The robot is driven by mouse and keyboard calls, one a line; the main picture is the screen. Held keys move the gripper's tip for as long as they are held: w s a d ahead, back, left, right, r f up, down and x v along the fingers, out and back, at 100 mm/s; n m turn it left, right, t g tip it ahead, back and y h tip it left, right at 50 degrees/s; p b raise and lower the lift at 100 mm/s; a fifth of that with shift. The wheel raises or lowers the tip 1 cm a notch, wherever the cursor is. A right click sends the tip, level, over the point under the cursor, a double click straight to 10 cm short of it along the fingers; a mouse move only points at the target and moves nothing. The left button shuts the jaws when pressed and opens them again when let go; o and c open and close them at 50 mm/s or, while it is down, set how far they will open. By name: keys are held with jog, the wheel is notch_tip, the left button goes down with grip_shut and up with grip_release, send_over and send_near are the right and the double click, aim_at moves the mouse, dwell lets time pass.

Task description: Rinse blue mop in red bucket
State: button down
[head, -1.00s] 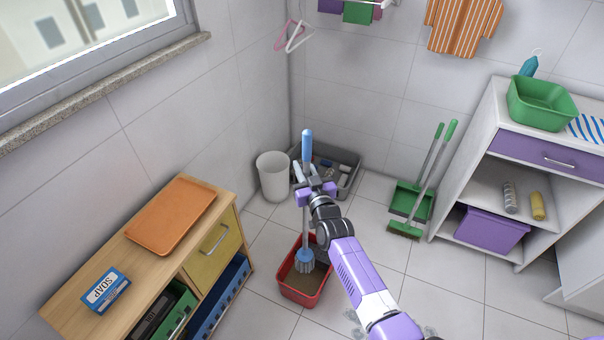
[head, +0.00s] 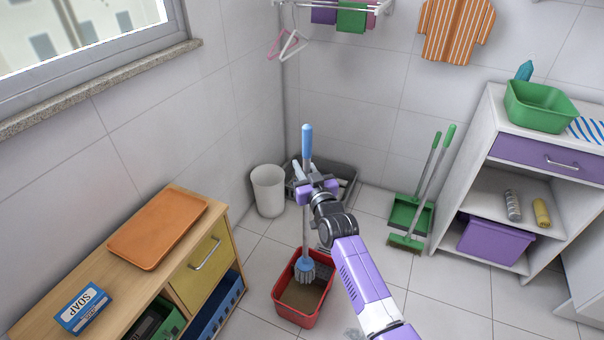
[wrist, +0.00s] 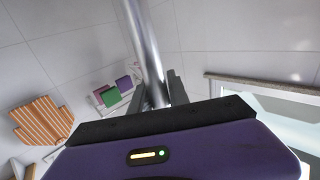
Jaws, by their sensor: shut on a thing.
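The blue mop (head: 306,143) stands upright in the head view, with a blue top grip, a metal shaft and a blue-and-grey head. My gripper (head: 308,186) is shut on its shaft below the blue grip. The metal shaft (wrist: 146,50) also runs between the fingers in the wrist view. The mop head (head: 306,270) is at the red bucket (head: 297,319), within its opening in the picture. The bucket stands on the floor and holds something brownish. Whether the mop head touches what is inside cannot be told.
A wooden cabinet (head: 218,225) with an orange tray and soap box stands at left. A white bin (head: 268,191) and grey crate (head: 345,172) are behind my gripper. A green broom (head: 425,190) and dustpan lean at the wall, beside a white shelf (head: 492,130).

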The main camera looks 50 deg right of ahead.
jog(key=shift+d+b, duration=0.4)
jog(key=shift+b, duration=0.45)
jog(key=w+d+b, duration=0.2)
jog(key=d+b, duration=0.5)
jog(key=b, duration=0.2)
jog(key=shift+w+d+r, duration=0.15)
jog(key=shift+w+d, duration=0.1)
jog(key=shift+d, duration=0.05)
jog(key=shift+b, duration=0.3)
